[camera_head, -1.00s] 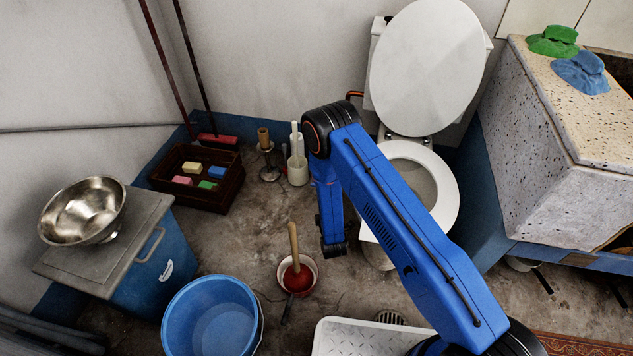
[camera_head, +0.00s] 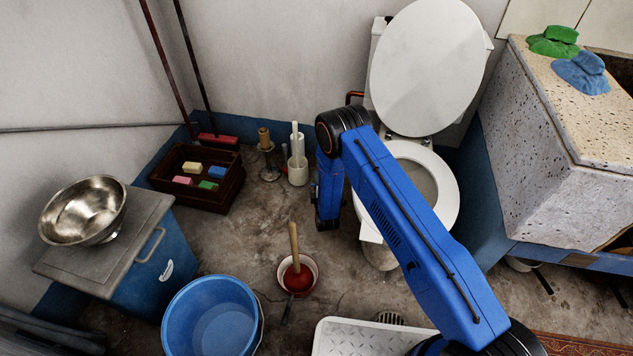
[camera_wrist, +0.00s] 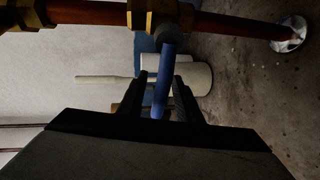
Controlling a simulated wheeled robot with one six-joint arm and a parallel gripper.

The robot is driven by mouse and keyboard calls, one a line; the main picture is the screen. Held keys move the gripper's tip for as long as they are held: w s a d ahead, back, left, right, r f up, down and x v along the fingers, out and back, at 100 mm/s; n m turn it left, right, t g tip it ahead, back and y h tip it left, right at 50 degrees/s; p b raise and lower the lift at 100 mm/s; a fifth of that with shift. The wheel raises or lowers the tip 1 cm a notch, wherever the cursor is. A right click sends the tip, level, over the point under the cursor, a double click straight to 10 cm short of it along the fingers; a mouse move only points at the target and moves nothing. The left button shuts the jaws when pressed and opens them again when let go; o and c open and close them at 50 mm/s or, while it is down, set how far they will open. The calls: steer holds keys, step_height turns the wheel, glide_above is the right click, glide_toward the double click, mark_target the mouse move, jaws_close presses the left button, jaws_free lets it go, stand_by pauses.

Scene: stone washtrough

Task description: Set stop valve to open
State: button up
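The stop valve shows in the wrist view as a brass body (camera_wrist: 152,14) on a copper pipe (camera_wrist: 225,25) along the top. Its blue lever (camera_wrist: 163,80) points down the picture, crosswise to the pipe. My gripper (camera_wrist: 163,88) has one dark finger on each side of the lever. The fingers look apart, with narrow gaps beside the lever; firm contact is not visible. In the head view my blue arm reaches toward the toilet, and the valve and gripper are hidden behind it.
The toilet (camera_head: 440,190) with raised lid stands beside my arm. A brush holder (camera_head: 298,170), a brown crate (camera_head: 215,200) and a plunger (camera_head: 297,270) are to the left. A blue bucket (camera_head: 180,310) stands in front. A speckled stone trough (camera_head: 545,150) is at right.

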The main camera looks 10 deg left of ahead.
jaws_close()
steer(key=shift+d+r+m+t+y, duration=0.2)
steer(key=shift+r+m+t, duration=0.15)
steer(key=shift+r+m, duration=0.45)
steer(key=shift+d+r+m+t+y, duration=0.1)
steer(key=shift+r+m+t+y, duration=0.15)
steer(key=shift+r+m, duration=0.45)
steer(key=shift+d+r+m+t+y, duration=0.15)
steer(key=shift+r+m+t, duration=0.35)
steer(key=shift+m, duration=0.5)
steer(key=shift+r, duration=0.1)
jaws_free()
